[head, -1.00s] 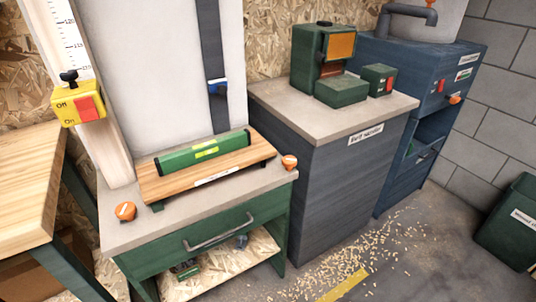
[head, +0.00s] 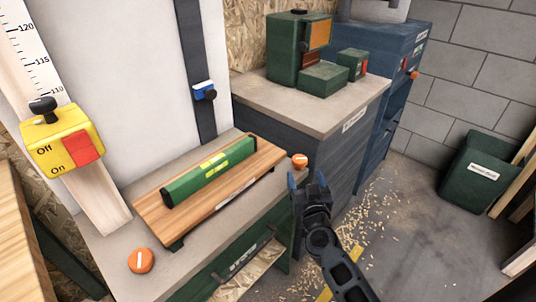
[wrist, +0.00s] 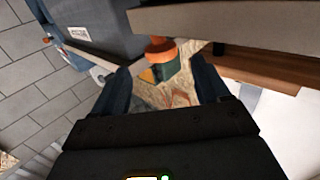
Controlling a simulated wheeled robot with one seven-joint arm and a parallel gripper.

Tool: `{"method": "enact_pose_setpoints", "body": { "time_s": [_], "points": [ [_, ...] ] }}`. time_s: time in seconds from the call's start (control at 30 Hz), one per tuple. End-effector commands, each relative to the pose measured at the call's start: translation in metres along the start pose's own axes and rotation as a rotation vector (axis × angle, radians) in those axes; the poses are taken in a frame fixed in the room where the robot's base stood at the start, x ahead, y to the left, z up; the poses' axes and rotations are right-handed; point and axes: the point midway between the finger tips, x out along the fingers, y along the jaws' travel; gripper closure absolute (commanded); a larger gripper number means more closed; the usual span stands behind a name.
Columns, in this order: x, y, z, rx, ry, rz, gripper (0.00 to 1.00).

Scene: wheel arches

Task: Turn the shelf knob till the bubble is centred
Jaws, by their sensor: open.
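A green spirit level (head: 210,171) with a yellow-green vial (head: 213,160) lies on a wooden shelf (head: 150,208) on the bench. The bubble is too small to place. An orange knob with a white line (head: 141,260) sits at the shelf's near left, and another orange knob (head: 299,161) at its right end. My gripper (head: 307,181) is open and empty, just right of and nearer than the right knob, apart from it in the head view. In the wrist view, an orange round piece (wrist: 160,49), probably that knob, shows beyond and between the open fingers (wrist: 163,84).
A yellow switch box (head: 62,140) with a red button stands at the left by a ruler post. A grey-topped cabinet (head: 290,105) with green machines is behind, a blue cabinet (head: 403,70) beyond it. Wood chips lie on the floor. A green bin (head: 478,180) stands at right.

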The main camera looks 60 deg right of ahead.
Motion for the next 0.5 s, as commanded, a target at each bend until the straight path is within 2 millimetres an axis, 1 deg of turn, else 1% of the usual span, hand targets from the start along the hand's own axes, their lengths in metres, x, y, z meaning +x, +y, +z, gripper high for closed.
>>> {"method": "enact_pose_setpoints", "body": {
  "time_s": [0.03,0.13,0.27,0.5],
  "points": [
    [0.009,0.006,-0.001,0.000,0.003,0.019,0.25],
    [0.018,0.010,-0.001,-0.001,0.003,0.033,0.25],
    [0.030,0.011,-0.001,0.000,0.003,0.036,0.25],
    [0.067,0.012,-0.001,0.000,0.005,0.034,0.25]
  ]
}}
